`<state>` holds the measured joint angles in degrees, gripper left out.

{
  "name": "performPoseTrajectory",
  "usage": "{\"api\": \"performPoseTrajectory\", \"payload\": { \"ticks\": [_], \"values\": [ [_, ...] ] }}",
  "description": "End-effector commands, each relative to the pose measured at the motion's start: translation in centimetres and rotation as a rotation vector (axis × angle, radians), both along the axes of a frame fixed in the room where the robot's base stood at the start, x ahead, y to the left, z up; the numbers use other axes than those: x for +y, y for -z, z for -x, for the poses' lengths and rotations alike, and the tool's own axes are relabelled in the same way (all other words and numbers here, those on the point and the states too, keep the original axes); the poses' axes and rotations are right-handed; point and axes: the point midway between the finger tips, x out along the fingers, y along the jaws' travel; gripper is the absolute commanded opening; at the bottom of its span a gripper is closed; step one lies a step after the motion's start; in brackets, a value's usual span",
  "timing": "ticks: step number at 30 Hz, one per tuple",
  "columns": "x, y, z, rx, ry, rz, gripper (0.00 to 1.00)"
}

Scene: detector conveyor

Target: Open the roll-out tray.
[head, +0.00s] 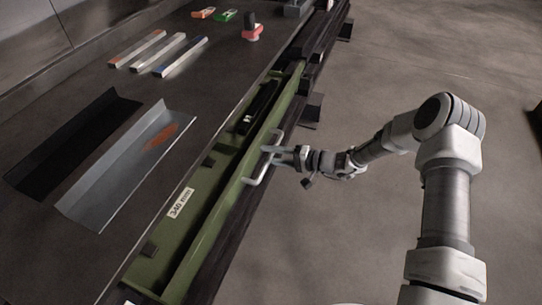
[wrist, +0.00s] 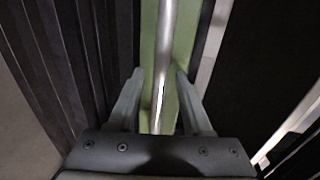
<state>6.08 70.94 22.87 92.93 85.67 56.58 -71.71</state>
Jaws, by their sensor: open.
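The green roll-out tray (head: 216,222) runs along the side of the dark bench, and a strip of its inside shows between the bench edge and its front wall. A light metal bar handle (head: 259,178) stands out from that front wall. My gripper (head: 269,156) is at the handle, reaching in from the right. In the wrist view my gripper (wrist: 160,78) is open, with one finger on each side of the handle bar (wrist: 166,35). Gaps show between the bar and both fingers.
A dark object (head: 258,107) lies in the far part of the tray. Two angled metal profiles (head: 130,165), several bars (head: 160,52) and small coloured parts (head: 226,15) lie on the bench top. The floor (head: 345,85) right of the bench is mostly clear.

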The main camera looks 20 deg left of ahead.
Motion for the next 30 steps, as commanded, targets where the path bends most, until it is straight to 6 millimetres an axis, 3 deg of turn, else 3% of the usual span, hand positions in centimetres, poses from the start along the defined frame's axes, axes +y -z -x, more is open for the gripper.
{"api": "performPoseTrajectory", "payload": {
  "ticks": [7, 15, 30],
  "values": [
    [0.04, 0.01, -0.01, 0.000, 0.000, 0.000, 0.48],
    [0.02, 0.01, -0.01, 0.000, 0.000, 0.000, 0.00],
    [0.00, 0.01, 0.00, 0.000, 0.000, 0.001, 0.00]
  ]
}}
